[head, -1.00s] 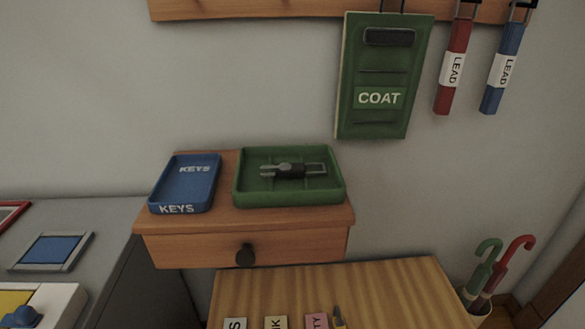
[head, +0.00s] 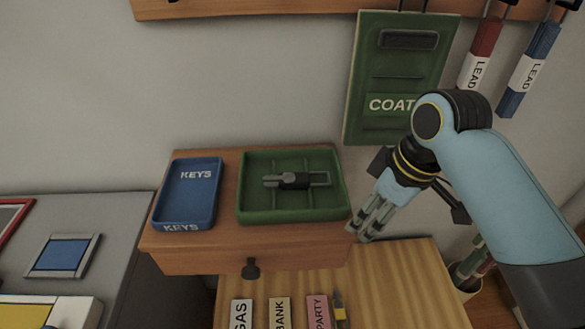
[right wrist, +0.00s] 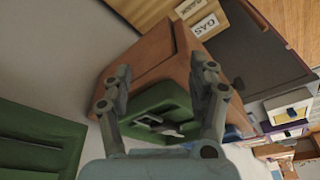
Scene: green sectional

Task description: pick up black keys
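The black keys (head: 296,180) lie in the green tray (head: 246,215) on the small wooden shelf. They look like a dark piece with a grey metal part. My right gripper (head: 364,236) is just right of the tray, beside the shelf's right edge, pointing down and left. In the right wrist view the right gripper (right wrist: 160,98) has its fingers spread apart with nothing between them. The keys (right wrist: 158,124) and the green tray (right wrist: 172,95) show beyond and between the fingers. My left gripper is not in the head view.
A blue tray marked KEYS (head: 187,190) stands left of the green tray. A green COAT panel (head: 400,75) and red and blue LEAD tags hang on the wall. A wooden bench (head: 390,290) with labelled cards is below. An umbrella stand (head: 466,278) is at right.

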